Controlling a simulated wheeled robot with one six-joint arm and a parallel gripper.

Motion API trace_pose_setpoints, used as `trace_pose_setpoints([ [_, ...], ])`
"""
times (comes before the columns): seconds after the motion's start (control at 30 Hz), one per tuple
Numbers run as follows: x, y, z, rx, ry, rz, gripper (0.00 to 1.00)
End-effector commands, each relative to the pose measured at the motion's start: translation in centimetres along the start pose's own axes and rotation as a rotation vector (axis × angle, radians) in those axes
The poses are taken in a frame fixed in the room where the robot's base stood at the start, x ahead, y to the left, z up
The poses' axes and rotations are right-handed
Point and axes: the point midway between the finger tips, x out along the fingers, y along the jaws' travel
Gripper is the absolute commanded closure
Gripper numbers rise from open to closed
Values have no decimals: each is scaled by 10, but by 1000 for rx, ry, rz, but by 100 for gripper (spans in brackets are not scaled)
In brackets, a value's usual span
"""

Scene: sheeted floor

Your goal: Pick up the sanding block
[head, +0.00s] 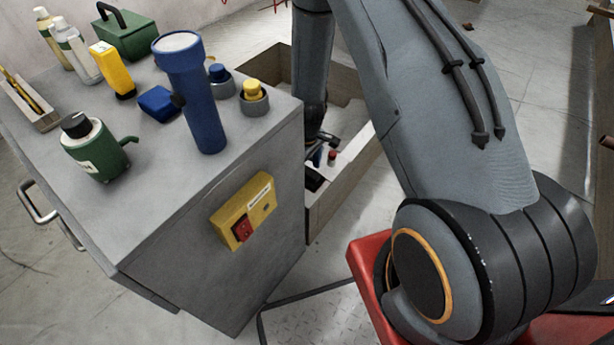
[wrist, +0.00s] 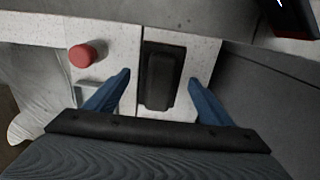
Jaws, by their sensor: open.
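A dark, blocky piece that looks like the sanding block (wrist: 160,82) lies in a pale speckled tray (wrist: 112,40), in a dark-floored slot. In the wrist view it sits between the two blue fingers of my gripper (wrist: 160,79), with a gap on each side. My gripper is open and points down at it; I cannot tell its exact height above the block. In the head view my gripper hangs down into the wooden box behind the cabinet, and its fingers are mostly hidden.
A red round-topped object (wrist: 82,55) is left of the block. A black-and-red item (wrist: 290,15) is at the upper right.

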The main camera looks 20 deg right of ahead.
Motion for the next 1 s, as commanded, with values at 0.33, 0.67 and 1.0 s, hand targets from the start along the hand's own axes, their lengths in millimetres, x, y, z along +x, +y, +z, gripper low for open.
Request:
trace_pose_setpoints([
  [0.33,3,0,0,0,1,1,42],
  [0.67,2,0,-1,0,1,1,74],
  [1.0,-33,1,-2,0,4,3,74],
])
